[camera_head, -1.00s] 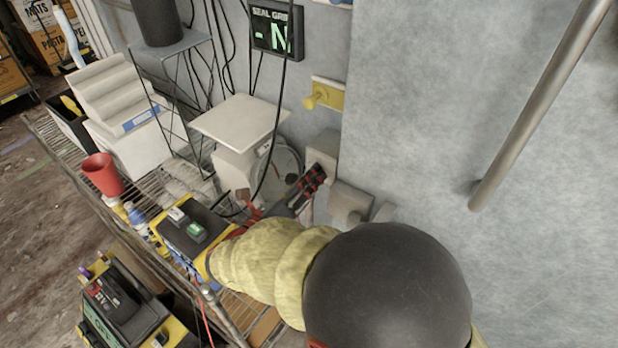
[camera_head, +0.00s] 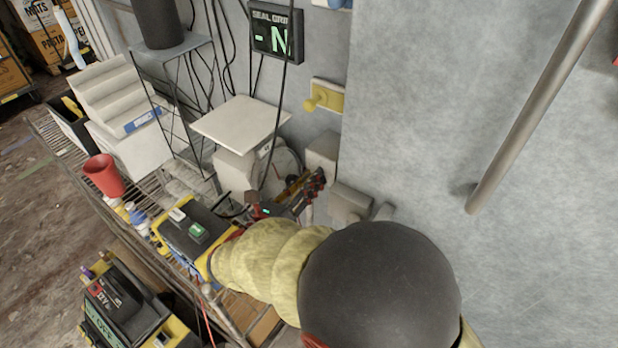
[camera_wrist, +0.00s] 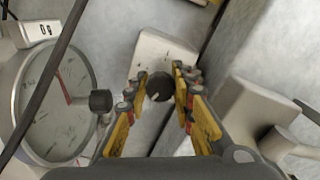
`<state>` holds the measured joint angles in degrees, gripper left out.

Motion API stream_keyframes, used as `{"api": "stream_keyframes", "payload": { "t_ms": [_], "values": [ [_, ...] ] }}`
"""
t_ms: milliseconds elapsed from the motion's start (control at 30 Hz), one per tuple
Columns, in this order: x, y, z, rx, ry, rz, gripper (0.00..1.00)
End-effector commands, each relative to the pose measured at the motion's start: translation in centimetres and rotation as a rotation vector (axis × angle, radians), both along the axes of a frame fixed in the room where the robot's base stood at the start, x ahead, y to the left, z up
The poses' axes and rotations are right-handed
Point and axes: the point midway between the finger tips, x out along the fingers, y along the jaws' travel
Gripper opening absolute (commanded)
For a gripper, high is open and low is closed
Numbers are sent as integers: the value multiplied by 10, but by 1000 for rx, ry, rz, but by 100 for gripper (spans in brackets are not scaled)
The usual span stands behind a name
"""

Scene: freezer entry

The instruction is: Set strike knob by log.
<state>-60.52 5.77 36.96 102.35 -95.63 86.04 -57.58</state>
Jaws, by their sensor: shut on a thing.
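The strike knob (camera_wrist: 159,88) is a round dark knob with a pale pointer mark, on a beige block (camera_wrist: 164,48) fixed to the wall. In the head view the block (camera_head: 322,150) shows, but the knob is hidden. My gripper (camera_wrist: 161,79) has its yellow-padded fingers on either side of the knob and is shut on it. In the head view my gripper (camera_head: 306,188) reaches the block's lower front. I cannot clearly read a log in these frames.
A scale with a flat plate (camera_head: 241,123) and round dial (camera_wrist: 60,110) stands close left of my gripper. A second beige fitting (camera_head: 348,202) is close right. A display (camera_head: 276,33) reads "SEAL GRIP" and "-N". A black cable hangs in front of the scale.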

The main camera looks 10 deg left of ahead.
Motion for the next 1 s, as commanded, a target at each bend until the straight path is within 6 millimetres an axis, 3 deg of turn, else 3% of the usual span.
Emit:
{"api": "stream_keyframes", "payload": {
  "t_ms": [1000],
  "values": [
    [-1, -1, -4, 872, -360, 0, 0]
  ]
}}
